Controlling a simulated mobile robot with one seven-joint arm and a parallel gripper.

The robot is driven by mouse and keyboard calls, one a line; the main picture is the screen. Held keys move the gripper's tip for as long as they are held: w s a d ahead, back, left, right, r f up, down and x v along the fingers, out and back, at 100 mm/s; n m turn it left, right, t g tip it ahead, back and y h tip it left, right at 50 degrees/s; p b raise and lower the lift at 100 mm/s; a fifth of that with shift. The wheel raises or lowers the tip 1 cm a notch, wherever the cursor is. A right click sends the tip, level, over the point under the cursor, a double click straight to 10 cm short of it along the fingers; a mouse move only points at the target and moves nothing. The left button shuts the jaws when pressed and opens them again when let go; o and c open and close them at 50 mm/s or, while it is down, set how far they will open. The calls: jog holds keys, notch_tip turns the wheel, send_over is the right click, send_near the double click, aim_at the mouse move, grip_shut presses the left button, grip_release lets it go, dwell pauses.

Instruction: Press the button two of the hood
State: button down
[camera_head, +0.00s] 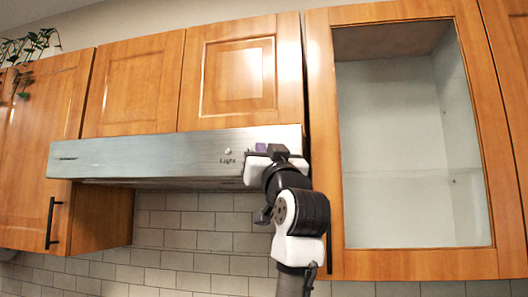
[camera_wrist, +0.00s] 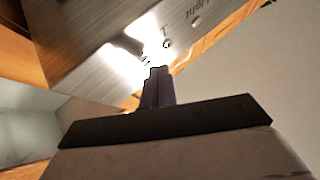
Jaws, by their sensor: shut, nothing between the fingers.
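The range hood (camera_head: 150,155) is a brushed-metal box under the wooden cabinets in the head view; its front panel also shows in the wrist view (camera_wrist: 85,40). A small round button (camera_head: 228,151) sits above the word "Light"; it also shows in the wrist view (camera_wrist: 197,22). A second round button (camera_wrist: 167,44) is beside it in the wrist view, close ahead of my fingertips, with a label too unclear to read. My gripper (camera_wrist: 157,72) is shut and empty, its purple fingers pointing at the panel. I cannot tell whether they touch it.
A glass-front cabinet (camera_head: 320,150) stands right of the hood, close to my arm. Closed wooden cabinet doors (camera_head: 140,88) are above the hood. A door with a black handle (camera_head: 52,222) is at left. A tiled wall (camera_head: 190,225) lies below. Bright glare covers part of the panel.

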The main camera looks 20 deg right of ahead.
jog(key=shift+s+a, duration=0.1)
jog(key=shift+s, duration=0.1)
jog(key=s+a+b, duration=0.2)
jog(key=s+a, duration=0.1)
jog(key=s, duration=0.2)
jog(key=shift+a, duration=0.2)
jog(key=shift+w, duration=0.1)
dwell(0.7)
